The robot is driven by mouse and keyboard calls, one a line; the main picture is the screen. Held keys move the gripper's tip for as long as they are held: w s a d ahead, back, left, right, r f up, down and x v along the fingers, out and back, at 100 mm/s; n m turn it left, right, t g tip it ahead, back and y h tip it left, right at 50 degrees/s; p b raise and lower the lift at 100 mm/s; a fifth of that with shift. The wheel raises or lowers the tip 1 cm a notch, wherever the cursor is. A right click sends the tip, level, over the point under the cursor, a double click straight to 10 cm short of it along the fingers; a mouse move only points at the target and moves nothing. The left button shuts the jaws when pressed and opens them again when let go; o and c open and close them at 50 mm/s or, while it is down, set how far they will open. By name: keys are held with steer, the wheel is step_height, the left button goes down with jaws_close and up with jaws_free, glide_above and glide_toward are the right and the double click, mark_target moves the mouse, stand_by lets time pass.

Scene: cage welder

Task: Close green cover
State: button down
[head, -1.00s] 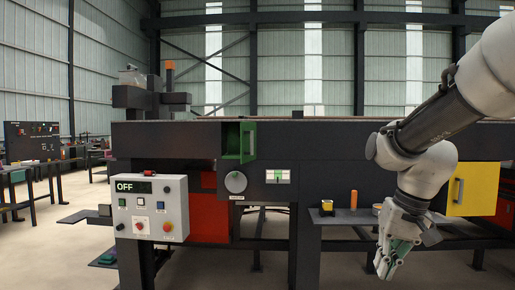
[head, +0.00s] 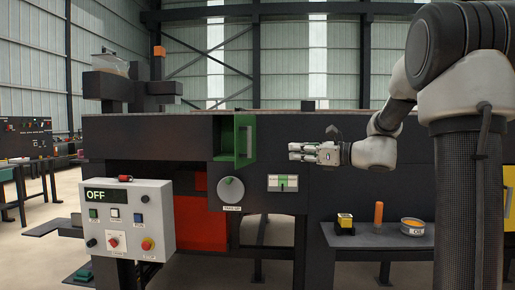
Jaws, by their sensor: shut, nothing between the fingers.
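The green cover (head: 246,140) stands open on the front of the dark machine, swung out on the right side of a small recess. It has a pale vertical handle. The green inside of the recess (head: 226,140) shows to its left. My gripper (head: 292,151) is shut and empty. It points left, to the right of the cover and at about the height of its lower half. A gap shows in the picture between the fingertips and the cover.
A grey dial (head: 231,194) and a small switch panel (head: 283,183) sit below the cover. A control box reading OFF (head: 128,218) stands at left. A shelf (head: 375,236) at right carries a yellow item (head: 345,221), an orange cylinder (head: 378,213) and a round tin (head: 412,226).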

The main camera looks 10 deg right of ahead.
steer(key=w+a+m, duration=0.1)
steer(key=w+a, duration=0.8)
steer(key=a, duration=0.1)
steer(key=shift+w+r, duration=0.25)
steer(key=shift+w, duration=0.05)
steer(key=shift+a, duration=0.15)
